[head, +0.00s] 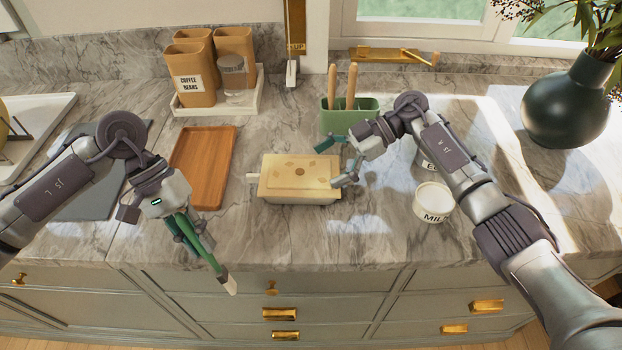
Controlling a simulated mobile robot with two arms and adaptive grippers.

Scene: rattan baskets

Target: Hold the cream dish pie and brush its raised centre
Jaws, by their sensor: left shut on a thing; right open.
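The cream dish pie (298,197) sits on the marble counter near the middle of the head view. Its pale golden top has several darker marks and a small round centre (300,171). A handle sticks out at its left end. My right gripper (338,162) is open at the dish's right end, with its fingertips apart; I cannot tell whether they touch it. My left gripper (194,242) is shut on a green-handled brush (207,250). The brush slants down to the right over the counter's front edge, with its pale tip lowest, clear of the pie.
A wooden tray (203,165) lies left of the pie. A green utensil holder (349,120) stands behind my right gripper. Brown canisters (190,83) and a dark vase (568,105) stand behind.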

